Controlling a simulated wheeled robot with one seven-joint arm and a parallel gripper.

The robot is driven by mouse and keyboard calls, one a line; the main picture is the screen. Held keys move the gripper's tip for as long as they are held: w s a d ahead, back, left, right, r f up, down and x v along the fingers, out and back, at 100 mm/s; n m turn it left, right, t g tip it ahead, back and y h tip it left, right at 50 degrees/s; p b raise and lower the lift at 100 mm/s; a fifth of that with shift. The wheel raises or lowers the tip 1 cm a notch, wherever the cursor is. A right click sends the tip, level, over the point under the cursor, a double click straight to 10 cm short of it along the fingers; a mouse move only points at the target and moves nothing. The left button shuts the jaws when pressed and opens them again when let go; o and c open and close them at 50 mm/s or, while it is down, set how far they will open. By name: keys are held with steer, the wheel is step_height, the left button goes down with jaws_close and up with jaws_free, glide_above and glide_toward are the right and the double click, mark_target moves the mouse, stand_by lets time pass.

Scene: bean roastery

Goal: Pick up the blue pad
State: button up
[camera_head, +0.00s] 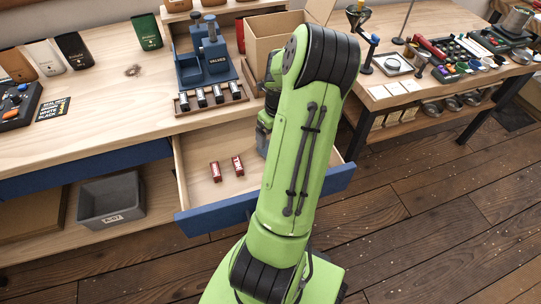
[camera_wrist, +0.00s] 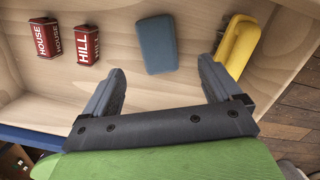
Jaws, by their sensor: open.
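The blue pad (camera_wrist: 156,44) is a flat grey-blue rectangle with rounded corners. It lies on the wooden floor of the open drawer, at the upper middle of the wrist view. My gripper (camera_wrist: 160,75) is open and empty, its two fingers spread apart, with the pad ahead of and between the line of its fingertips. No contact with the pad shows. In the head view my green arm reaches down over the drawer and hides the pad and most of the gripper.
Two red blocks, marked HOUSE (camera_wrist: 43,38) and HILL (camera_wrist: 87,45), lie left of the pad. A yellow object (camera_wrist: 239,45) lies to its right, close to the right finger. The drawer's blue front (camera_head: 215,216) is pulled out. A grey bin (camera_head: 111,200) sits at lower left.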

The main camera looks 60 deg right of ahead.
steer(key=f+b, duration=0.1)
steer(key=f, duration=0.1)
steer(key=f+b, duration=0.1)
steer(key=f, duration=0.2)
steer(key=f+b, duration=0.1)
steer(key=f, duration=0.1)
steer(key=shift+w+f, duration=0.4)
steer(key=shift+r, duration=0.15)
steer(key=shift+c, duration=0.7)
steer(key=c, duration=1.1)
step_height(320, 180, up, 10)
steer(key=p, duration=0.4)
